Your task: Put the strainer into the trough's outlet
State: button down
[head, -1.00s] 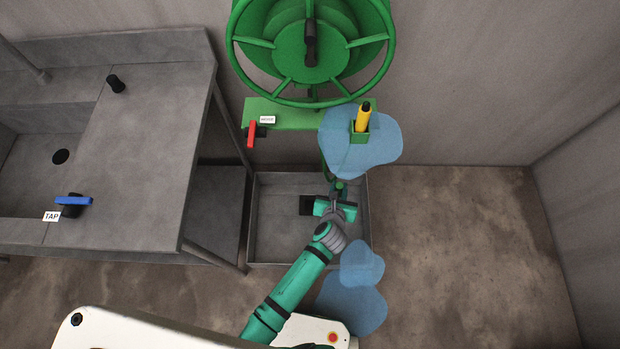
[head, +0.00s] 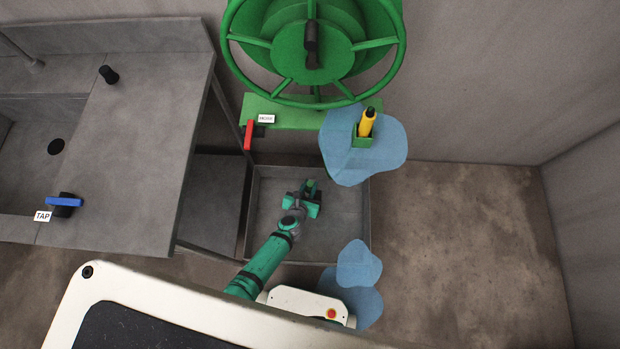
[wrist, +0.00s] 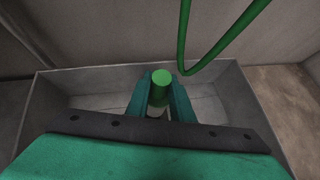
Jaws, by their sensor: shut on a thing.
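The grey trough (head: 345,225) sits on the floor below the green reel; its walls also show in the wrist view (wrist: 60,95). My gripper (head: 306,194) is over the trough's floor. In the wrist view my gripper (wrist: 161,88) is shut on an upright green cylinder, which I take for the handle of the strainer (wrist: 161,92). A pale part shows under it, mostly hidden by the gripper. The outlet, a dark square in the earlier frame, is hidden behind my gripper now. I cannot tell whether the strainer touches the trough's floor or outlet.
A green hose (wrist: 184,45) hangs in a loop behind the gripper. Above the trough are the green reel (head: 300,45), a red lever (head: 249,136) and a yellow-handled tool (head: 367,124) in a holder. A grey sink bench (head: 150,130) stands left. Blue puddle-like patches (head: 360,265) lie right of my arm.

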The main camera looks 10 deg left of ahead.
aim_at(309, 192)
notch_tip(309, 192, down, 7)
jog(key=shift+w+r, duration=0.15)
jog(key=shift+r, duration=0.05)
jog(key=shift+f, duration=0.95)
jog(key=shift+f, duration=0.15)
jog(key=shift+s+r, duration=0.2)
jog(key=shift+r, duration=0.2)
dwell(2.1)
jog(key=c, duration=1.5)
grip_release()
jog(key=shift+s+a+r, duration=0.1)
jog(key=shift+s+r, duration=0.4)
jog(key=shift+r, duration=0.55)
jog(key=shift+s+d+r, duration=0.1)
jog(key=shift+s+r, duration=0.4)
jog(key=shift+r, duration=0.5)
jog(key=shift+s+a+r, duration=0.1)
jog(key=shift+s+r, duration=0.4)
jog(key=shift+r, duration=0.55)
